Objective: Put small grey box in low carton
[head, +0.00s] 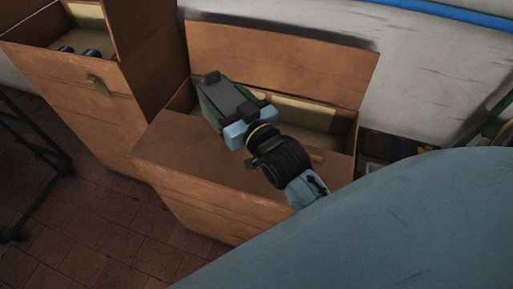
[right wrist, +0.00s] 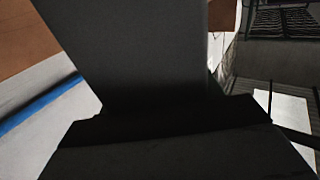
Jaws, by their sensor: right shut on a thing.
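The small grey box (head: 228,97) is in my right gripper (head: 224,98), which is shut on it, over the open top of the low carton (head: 218,204). The box looks tilted, with a dark grey face and a green edge beside it. In the right wrist view a dark grey surface, probably the small grey box (right wrist: 150,50), fills the middle and hides what lies beyond. The low carton is brown with one flap standing up at the back; its inside is partly hidden by my arm. My left gripper is not in view.
A taller brown carton (head: 75,85) stands to the left, open, with small dark items (head: 92,53) inside. A pale wall (head: 425,80) with a blue stripe is behind. Dark metal frames stand at the far left and right. Brick-tiled floor (head: 90,230) is clear at lower left.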

